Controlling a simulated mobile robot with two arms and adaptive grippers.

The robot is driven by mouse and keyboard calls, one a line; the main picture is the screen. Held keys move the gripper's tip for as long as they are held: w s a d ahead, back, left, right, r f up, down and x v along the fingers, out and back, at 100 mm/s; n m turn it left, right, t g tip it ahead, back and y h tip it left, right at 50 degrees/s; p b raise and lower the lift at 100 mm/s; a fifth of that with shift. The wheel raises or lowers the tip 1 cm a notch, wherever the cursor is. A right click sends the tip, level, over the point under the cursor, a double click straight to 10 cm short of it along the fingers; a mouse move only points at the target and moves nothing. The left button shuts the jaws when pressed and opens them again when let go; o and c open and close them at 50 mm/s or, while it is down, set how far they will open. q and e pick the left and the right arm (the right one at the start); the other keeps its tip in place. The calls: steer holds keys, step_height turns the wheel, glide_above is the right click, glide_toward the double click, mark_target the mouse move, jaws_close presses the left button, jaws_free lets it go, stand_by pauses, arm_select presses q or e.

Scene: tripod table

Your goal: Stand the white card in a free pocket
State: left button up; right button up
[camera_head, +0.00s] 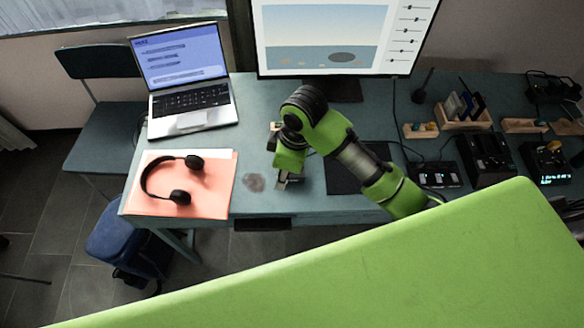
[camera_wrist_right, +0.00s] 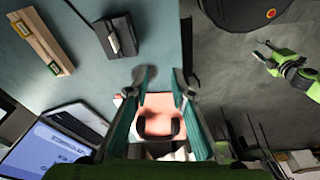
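A wooden holder (camera_head: 465,123) stands at the back right of the table in the head view. A pale card (camera_head: 454,106) and dark blue cards (camera_head: 478,101) stand upright in it. I cannot tell whether the pale one is the white card or which pockets are free. My right gripper (camera_head: 286,182) is over the table's front middle, partly hidden by its own arm. In the wrist view its two fingers (camera_wrist_right: 164,76) are apart with nothing seen between them. A green arm with a small forked end (camera_wrist_right: 263,50), seemingly my left, shows over the floor there.
Black headphones (camera_head: 180,196) lie on a salmon folder (camera_head: 218,190), left of my right gripper. A laptop (camera_head: 190,85) and monitor (camera_head: 330,35) stand behind. Black devices (camera_head: 487,160) are at right. The wrist view shows a wooden block (camera_wrist_right: 40,42) and black box (camera_wrist_right: 122,32).

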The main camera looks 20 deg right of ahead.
steer(key=w+d+r+n+g+h, duration=0.1)
steer(key=w+d+r+n+h, duration=0.2)
steer(key=w+r, duration=0.35)
steer(key=shift+y, duration=0.6)
steer(key=f+p, duration=0.1)
steer(key=f, duration=0.3)
steer(key=f+p, duration=0.1)
steer(key=f, duration=0.3)
steer(key=d+f+p, duration=0.1)
steer(key=f, duration=0.3)
steer(key=shift+w+f, duration=0.2)
steer(key=shift+f, duration=0.2)
steer(key=shift+d+f, duration=0.1)
steer(key=shift+f, duration=0.5)
jaws_close()
